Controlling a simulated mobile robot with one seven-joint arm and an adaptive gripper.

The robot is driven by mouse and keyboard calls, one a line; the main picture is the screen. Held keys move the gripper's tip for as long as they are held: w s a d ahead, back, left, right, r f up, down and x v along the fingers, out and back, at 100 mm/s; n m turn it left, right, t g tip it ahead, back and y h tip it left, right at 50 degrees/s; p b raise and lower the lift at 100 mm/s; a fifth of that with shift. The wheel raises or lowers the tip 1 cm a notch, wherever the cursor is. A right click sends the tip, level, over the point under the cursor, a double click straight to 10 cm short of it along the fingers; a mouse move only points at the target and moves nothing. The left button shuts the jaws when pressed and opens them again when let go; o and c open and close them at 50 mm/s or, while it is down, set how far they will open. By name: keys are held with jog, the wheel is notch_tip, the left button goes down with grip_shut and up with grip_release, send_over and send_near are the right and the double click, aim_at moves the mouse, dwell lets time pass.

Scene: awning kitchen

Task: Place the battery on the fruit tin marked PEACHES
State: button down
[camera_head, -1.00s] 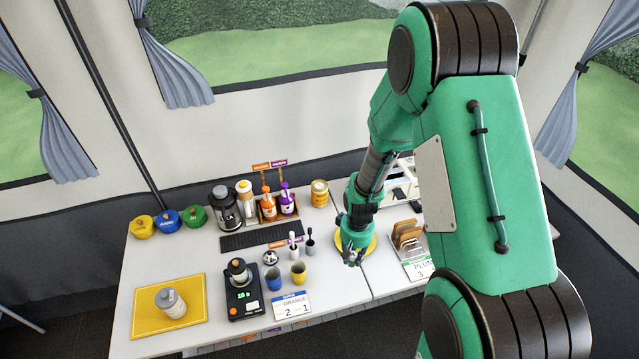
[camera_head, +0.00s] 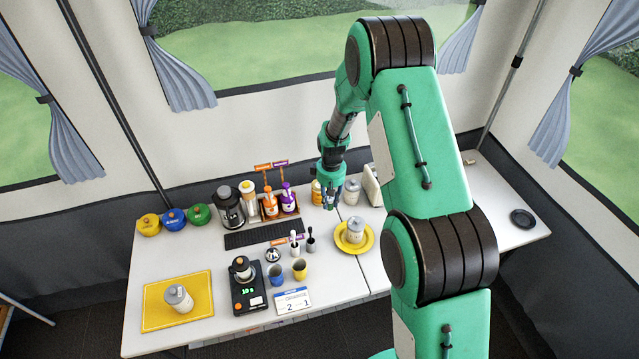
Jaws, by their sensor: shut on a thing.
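A yellow tin (camera_head: 316,190) stands at the back of the table, right of the bottle rack. Its lettering is too small to read, so I cannot confirm PEACHES. My gripper (camera_head: 328,205) is beside the tin's right front side, pointing down, and partly overlaps it in the head view. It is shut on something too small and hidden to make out. I cannot see a battery clearly anywhere. Whether the held thing touches the tin or the table cannot be told.
A pale canister (camera_head: 351,192) stands right of my gripper. A jar (camera_head: 355,231) stands on a yellow plate (camera_head: 341,243) in front. My arm hides part of the table's right side.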

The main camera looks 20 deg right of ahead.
jog(key=shift+w+r, duration=0.15)
jog(key=shift+w, duration=0.5)
jog(key=shift+w, duration=0.1)
jog(key=p, duration=0.2)
send_over(319, 185)
jog(key=shift+w+d+f, duration=0.1)
jog(key=shift+d+f, duration=0.05)
jog(key=shift+f, duration=0.6)
jog(key=shift+f, duration=1.75)
jog(key=shift+f, duration=0.2)
